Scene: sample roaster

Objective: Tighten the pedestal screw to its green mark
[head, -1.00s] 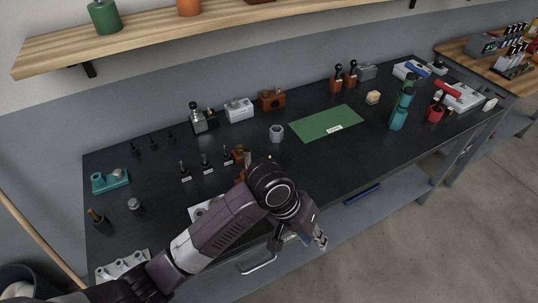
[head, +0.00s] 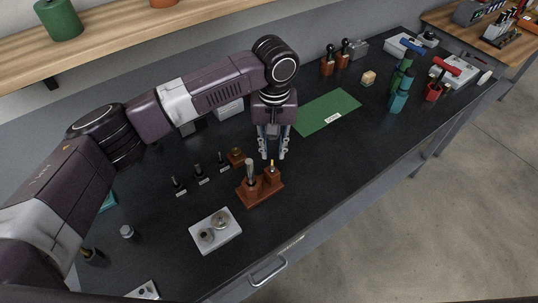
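My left gripper (head: 273,154) points down with its two fingers apart and nothing between them. It is just behind a brown wooden stand (head: 261,190) that holds upright tools, one with a pale handle (head: 249,172). Several small black stands (head: 201,176) with upright pins are in a row to the left. A light plate with round metal fittings (head: 215,232) lies nearer the front edge. I cannot tell which piece is the pedestal screw, and no green mark on a screw is readable. My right gripper is out of view.
A green mat (head: 328,112) with a white label lies right of the gripper. Teal and green bottles (head: 400,92) and a red holder (head: 433,92) stand further right. A wooden shelf (head: 120,38) is above the bench's back. My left arm hides much of the back left.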

